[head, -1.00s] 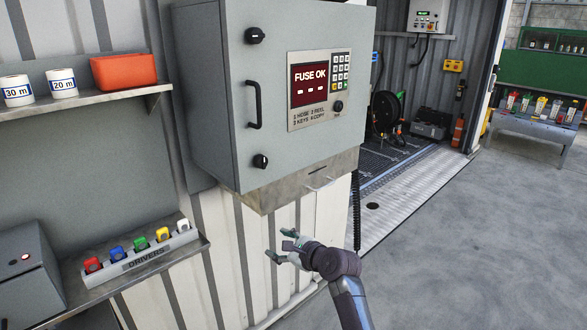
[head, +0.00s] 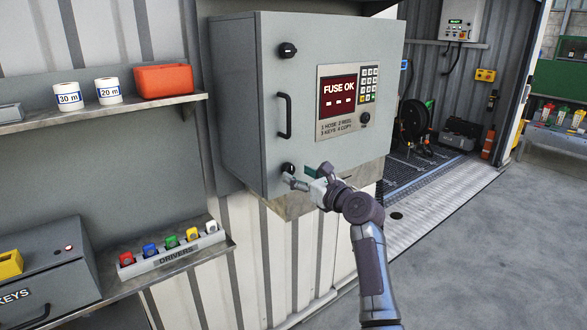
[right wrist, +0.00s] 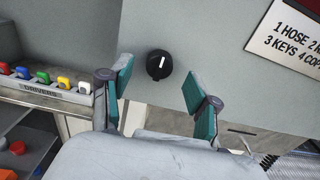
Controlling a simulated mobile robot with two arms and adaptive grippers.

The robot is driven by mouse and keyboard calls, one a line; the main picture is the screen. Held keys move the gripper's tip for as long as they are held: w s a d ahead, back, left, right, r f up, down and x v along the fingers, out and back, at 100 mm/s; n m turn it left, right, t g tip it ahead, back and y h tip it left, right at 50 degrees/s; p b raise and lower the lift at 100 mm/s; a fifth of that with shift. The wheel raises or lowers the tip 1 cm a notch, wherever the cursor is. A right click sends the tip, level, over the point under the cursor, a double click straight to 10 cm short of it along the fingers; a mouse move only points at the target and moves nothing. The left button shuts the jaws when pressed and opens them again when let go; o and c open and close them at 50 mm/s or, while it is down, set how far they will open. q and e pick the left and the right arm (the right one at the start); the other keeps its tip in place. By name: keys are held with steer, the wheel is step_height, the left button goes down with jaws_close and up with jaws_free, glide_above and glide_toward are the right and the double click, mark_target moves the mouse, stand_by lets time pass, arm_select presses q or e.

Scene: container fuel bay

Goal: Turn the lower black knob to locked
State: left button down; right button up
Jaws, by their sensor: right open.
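The lower black knob (head: 288,169) is on the lower left of the grey cabinet's door (head: 270,120). In the right wrist view the knob (right wrist: 159,64) carries a white mark that stands nearly upright, tilted slightly. My right gripper (head: 297,176) is open in front of the cabinet's lower part. In the right wrist view the open fingers of my right gripper (right wrist: 157,87) lie to the left and right of the knob, apart from it. One finger is close to the knob in the head view. My left gripper is not in view.
An upper black knob (head: 288,50) and a black handle (head: 284,116) are on the same door. A panel reading FUSE OK (head: 342,100) is to the right. A DRIVERS rack (head: 178,257) is on the shelf at left. Open floor lies to the right.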

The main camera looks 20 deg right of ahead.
mark_target(291, 170)
steer(key=shift+x, duration=1.55)
steer(key=c, duration=1.2)
steer(key=shift+o, duration=0.2)
